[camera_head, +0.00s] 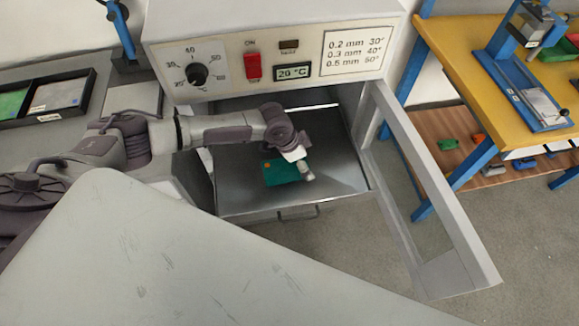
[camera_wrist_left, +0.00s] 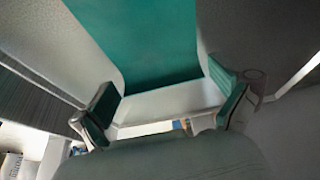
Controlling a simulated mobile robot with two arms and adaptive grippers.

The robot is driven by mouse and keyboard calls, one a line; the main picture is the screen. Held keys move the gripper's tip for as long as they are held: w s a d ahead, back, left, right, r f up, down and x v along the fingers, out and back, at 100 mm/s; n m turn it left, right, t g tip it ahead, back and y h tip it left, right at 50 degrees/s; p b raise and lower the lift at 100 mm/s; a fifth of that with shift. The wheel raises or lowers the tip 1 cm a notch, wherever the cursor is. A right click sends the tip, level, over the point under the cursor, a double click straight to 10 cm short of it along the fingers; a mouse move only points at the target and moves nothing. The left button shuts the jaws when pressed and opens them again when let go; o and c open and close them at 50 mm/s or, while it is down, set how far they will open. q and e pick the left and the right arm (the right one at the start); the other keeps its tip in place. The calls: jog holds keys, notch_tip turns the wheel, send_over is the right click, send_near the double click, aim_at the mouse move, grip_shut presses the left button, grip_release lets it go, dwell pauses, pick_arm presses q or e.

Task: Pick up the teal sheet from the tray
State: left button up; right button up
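The teal sheet (camera_head: 279,172) lies flat on the metal tray (camera_head: 240,190) inside the open oven, with a small orange spot at its corner. My left gripper (camera_head: 304,172) reaches in from the left, low over the tray at the sheet's right side. In the left wrist view the teal sheet (camera_wrist_left: 150,40) fills the upper middle, its near edge close to the fingertips. The two fingers (camera_wrist_left: 163,85) with green pads stand wide apart, with nothing clamped between them. I cannot tell whether they touch the sheet or tray. My right gripper is not in view.
The oven's door (camera_head: 440,200) stands open to the right, and its control panel (camera_head: 270,65) is above the tray. A pale grey surface (camera_head: 180,260) fills the foreground. A yellow workbench (camera_head: 460,60) stands at right. A black divided tray (camera_head: 45,100) is at left.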

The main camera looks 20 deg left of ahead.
pick_arm(q)
jog(key=c, duration=0.6)
jog(key=shift+o, duration=0.2)
jog(key=shift+r, duration=0.1)
